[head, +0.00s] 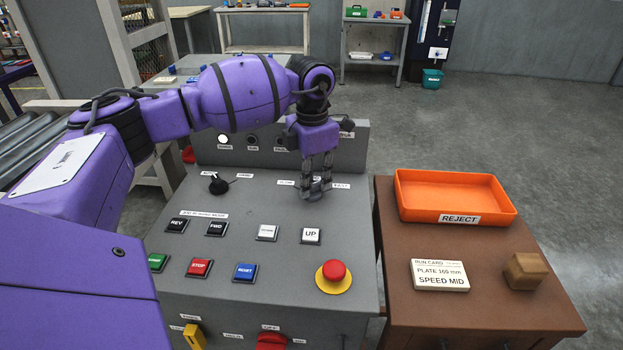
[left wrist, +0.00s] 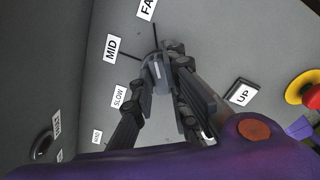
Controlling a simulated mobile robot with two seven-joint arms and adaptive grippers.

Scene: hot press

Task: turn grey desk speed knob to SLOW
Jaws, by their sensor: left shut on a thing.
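The grey desk (head: 260,205) has a sloped panel with a speed knob at its upper right, mostly hidden by my left gripper (head: 316,192) in the head view. In the left wrist view the grey knob (left wrist: 157,74) shows between the fingertips of my left gripper (left wrist: 165,75), which is shut on it from above. The labels SLOW (left wrist: 119,97), MID (left wrist: 111,48) and part of FAST (left wrist: 147,8) lie around the knob. Dark lines run from the knob towards MID and towards FAST; I cannot tell which is the pointer. My right gripper is not in view.
A black selector knob (head: 218,184) sits left on the panel. An UP button (head: 311,236) and a red emergency button (head: 334,272) lie nearer than the speed knob. A brown side table (head: 400,310) holds an orange REJECT tray (head: 455,180), a card reading SPEED MID (head: 440,274) and a block (head: 525,270).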

